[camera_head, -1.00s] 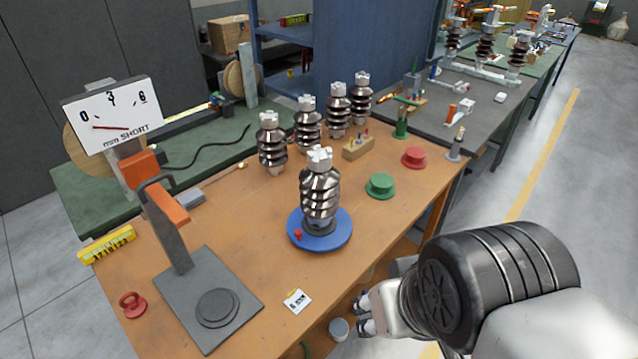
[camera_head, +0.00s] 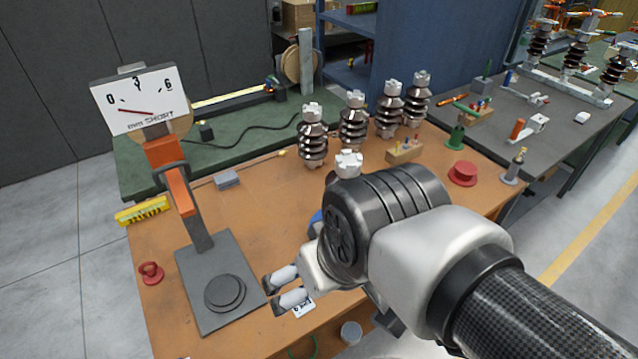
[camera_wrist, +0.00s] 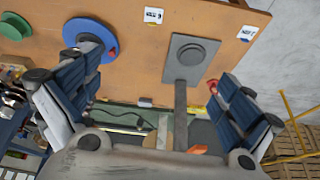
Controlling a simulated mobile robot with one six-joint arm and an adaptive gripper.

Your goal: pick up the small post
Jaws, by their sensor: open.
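Several ribbed dark-brown posts with pale caps stand upright in a row at the bench's back: a left one (camera_head: 313,140), one beside it (camera_head: 353,122) and others (camera_head: 389,110) to the right. Another post (camera_head: 348,162) shows only its pale cap above my arm; its body is hidden. I cannot tell which one is the small post. My gripper (camera_head: 273,297) is open and empty, near the bench's front, apart from the posts.
A dial gauge stand with a grey base plate (camera_head: 207,305) is left of my gripper. A small wooden block (camera_head: 404,151) with pegs, a red flanged piece (camera_head: 463,173) and a green one (camera_head: 455,138) stand at the right. A white card (camera_head: 304,308) lies near the front edge.

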